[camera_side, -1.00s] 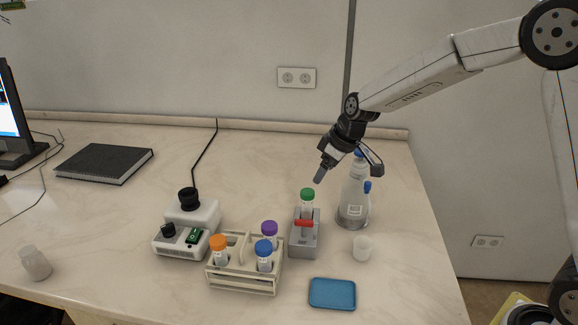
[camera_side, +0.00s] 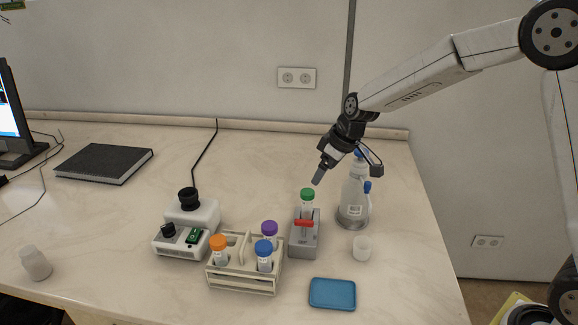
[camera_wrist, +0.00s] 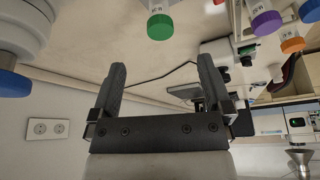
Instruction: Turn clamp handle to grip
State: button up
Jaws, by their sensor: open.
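A grey clamp block (camera_side: 305,243) stands on the bench right of the tube rack. It holds an upright tube with a green cap (camera_side: 307,194), and its red handle (camera_side: 304,223) lies roughly level across the front of the tube. My gripper (camera_side: 318,180) hangs in the air just above and to the right of the green cap, apart from it. In the wrist view, my gripper (camera_wrist: 162,85) is open and empty. The green cap (camera_wrist: 160,27) shows beyond the fingers at the top; a small bit of red (camera_wrist: 218,2) sits at the top edge.
A wash bottle (camera_side: 354,195) stands close behind right. A white cup (camera_side: 362,248) and blue tray (camera_side: 332,294) lie in front. A vortex mixer (camera_side: 187,228) stands left.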

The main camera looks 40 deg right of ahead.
jog(key=a+m+g, duration=0.1)
jog(key=a+m, duration=0.1)
jog(key=m, duration=0.1)
jog(key=m+g+h, duration=0.2)
jog(key=m+g, duration=0.1)
jog(key=m, duration=0.7)
send_over(304, 221)
jog(key=shift+f, duration=1.05)
jog(key=shift+f, duration=3.9)
jog(key=shift+c, duration=0.2)
jog(key=c, duration=1.2)
